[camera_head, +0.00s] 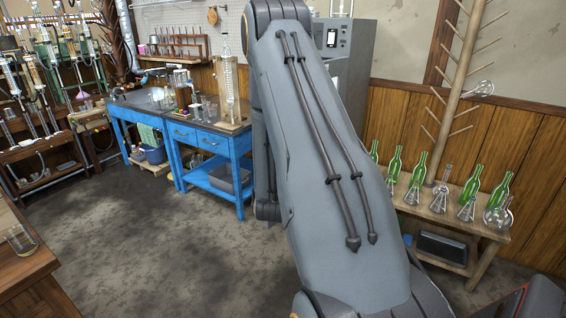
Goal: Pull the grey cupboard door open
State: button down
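A tall grey cabinet (359,62) with a small display panel (332,38) on its front stands against the back wall, right of the picture's middle. It looks like the grey cupboard. My own arm crosses in front of it and hides its lower left part. I cannot make out a handle or a door gap, so I cannot tell how the door stands. My gripper does not show in this view.
A blue workbench (212,143) with glassware stands left of my arm. A low wooden bench (455,222) with green bottles and flasks stands at the right, below a peg rack (458,95). A wooden table (22,268) is at the near left. The floor between is clear.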

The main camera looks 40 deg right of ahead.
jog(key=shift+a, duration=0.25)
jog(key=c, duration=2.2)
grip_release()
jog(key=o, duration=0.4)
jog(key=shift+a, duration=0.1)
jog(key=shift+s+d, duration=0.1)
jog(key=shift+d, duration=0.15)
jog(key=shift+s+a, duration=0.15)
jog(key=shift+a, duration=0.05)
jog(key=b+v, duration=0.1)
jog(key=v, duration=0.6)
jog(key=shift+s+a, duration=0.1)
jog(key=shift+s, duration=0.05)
